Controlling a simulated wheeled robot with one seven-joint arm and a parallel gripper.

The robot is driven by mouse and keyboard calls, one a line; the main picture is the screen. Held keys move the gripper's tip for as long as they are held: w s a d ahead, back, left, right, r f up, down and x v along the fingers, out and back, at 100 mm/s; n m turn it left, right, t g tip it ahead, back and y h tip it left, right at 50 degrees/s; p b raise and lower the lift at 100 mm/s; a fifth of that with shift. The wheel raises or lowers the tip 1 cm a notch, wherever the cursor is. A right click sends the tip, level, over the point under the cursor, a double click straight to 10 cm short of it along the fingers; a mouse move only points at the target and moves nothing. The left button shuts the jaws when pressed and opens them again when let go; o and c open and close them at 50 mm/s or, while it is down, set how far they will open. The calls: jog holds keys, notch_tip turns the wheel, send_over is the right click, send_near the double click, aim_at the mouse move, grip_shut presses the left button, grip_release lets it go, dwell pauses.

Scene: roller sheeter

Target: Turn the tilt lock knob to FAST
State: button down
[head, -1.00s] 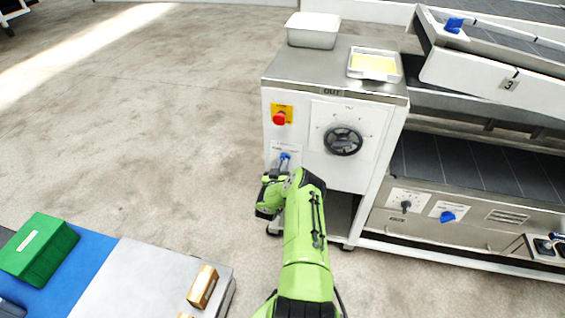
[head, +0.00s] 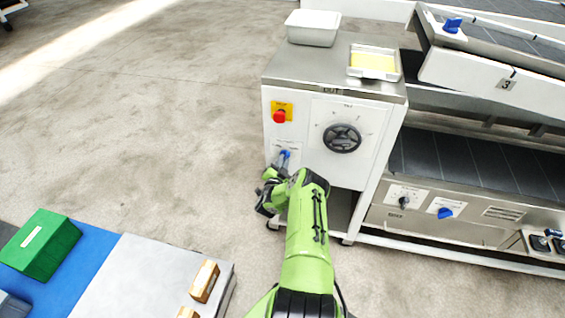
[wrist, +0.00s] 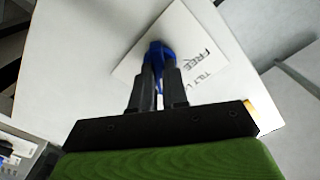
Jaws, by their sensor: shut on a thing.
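The tilt lock knob (head: 285,154) is a small blue knob on a white label plate, low on the front of the white cabinet. It also shows in the wrist view (wrist: 158,50), where the plate reads "FREE" and part of "TILT L". My gripper (wrist: 158,70) has its two dark fingers closed on the knob from both sides. In the head view my gripper (head: 282,168) is at the plate, partly hidden by my green wrist. The "FAST" mark is not visible, and the knob's exact pointing is hard to tell.
Above the knob are a red button (head: 279,116) on yellow and a dark handwheel (head: 342,139). A white tub (head: 312,30) and a tray with a yellow sheet (head: 374,64) stand on top. The conveyor (head: 480,165) is at the right. Floor left of the cabinet is clear.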

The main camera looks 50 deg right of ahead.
jog(key=shift+a+f+m, duration=0.1)
jog(key=shift+m, duration=0.8)
jog(key=c, duration=1.1)
grip_release()
jog(key=shift+c, duration=0.2)
jog(key=p+v, duration=0.5)
jog(key=v, duration=1)
jog(key=shift+s+a, duration=0.25)
jog(key=shift+a, duration=0.05)
jog(key=shift+w, duration=0.1)
